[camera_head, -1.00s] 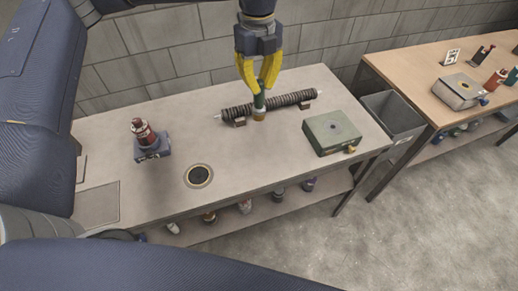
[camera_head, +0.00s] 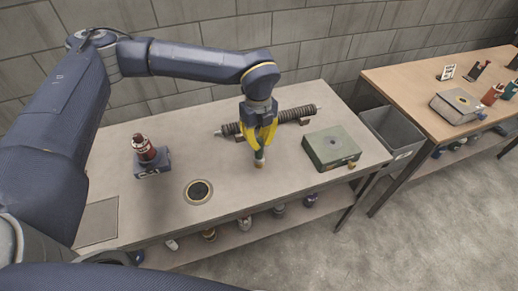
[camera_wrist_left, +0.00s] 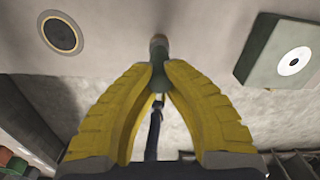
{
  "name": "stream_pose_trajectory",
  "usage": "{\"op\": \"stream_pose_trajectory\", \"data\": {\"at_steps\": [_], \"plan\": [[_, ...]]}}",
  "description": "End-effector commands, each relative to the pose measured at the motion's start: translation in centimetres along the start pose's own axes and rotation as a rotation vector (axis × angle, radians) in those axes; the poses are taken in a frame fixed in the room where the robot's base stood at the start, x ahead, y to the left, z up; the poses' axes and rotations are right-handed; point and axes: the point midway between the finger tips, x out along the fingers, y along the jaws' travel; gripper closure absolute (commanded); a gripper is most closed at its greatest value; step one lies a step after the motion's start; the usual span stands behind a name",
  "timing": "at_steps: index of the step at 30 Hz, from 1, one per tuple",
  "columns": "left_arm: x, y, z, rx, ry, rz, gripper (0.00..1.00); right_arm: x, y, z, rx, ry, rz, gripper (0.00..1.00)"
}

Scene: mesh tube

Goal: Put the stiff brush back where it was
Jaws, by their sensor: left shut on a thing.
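My left gripper (camera_head: 261,143) has yellow fingers and is shut on the stiff brush (camera_head: 259,157), a short green-handled thing with a tan lower end. The brush hangs down over the grey bench (camera_head: 228,200), in front of the dark coiled mesh tube (camera_head: 292,115) and left of the green box. Whether its lower end touches the bench I cannot tell. In the left wrist view the brush (camera_wrist_left: 158,58) sits between the two fingertips. My right gripper is not in view.
A green box (camera_head: 331,149) stands on the bench at right. A black round port with a pale ring (camera_head: 198,191) is at the front. A red bottle (camera_head: 143,148) stands on a blue-grey holder (camera_head: 153,164) at left. A grey bin (camera_head: 392,132) stands between bench and wooden table (camera_head: 420,85).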

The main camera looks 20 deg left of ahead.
Motion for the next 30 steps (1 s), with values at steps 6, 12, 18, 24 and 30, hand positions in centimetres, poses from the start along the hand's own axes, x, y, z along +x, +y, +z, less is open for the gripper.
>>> {"op": "stream_pose_trajectory", "data": {"at_steps": [6, 12, 18, 24, 30], "plan": [[1.7, 0.1, 0.0, 0.001, 0.001, 0.002, 1.0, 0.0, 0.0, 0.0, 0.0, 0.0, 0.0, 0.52], [4.0, 0.0, 0.0, 0.0, 0.0, 0.001, 1.0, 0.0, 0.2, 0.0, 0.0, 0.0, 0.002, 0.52], [4.2, 0.0, 0.0, 0.0, 0.0, 0.0, 1.0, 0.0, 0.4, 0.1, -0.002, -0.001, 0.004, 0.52], [4.4, 0.1, 0.0, 0.0, 0.001, 0.001, 1.0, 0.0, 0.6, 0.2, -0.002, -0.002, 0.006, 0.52], [4.5, 0.0, 0.0, 0.001, 0.0, 0.001, 0.7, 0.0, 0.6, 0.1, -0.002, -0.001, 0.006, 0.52]]}}
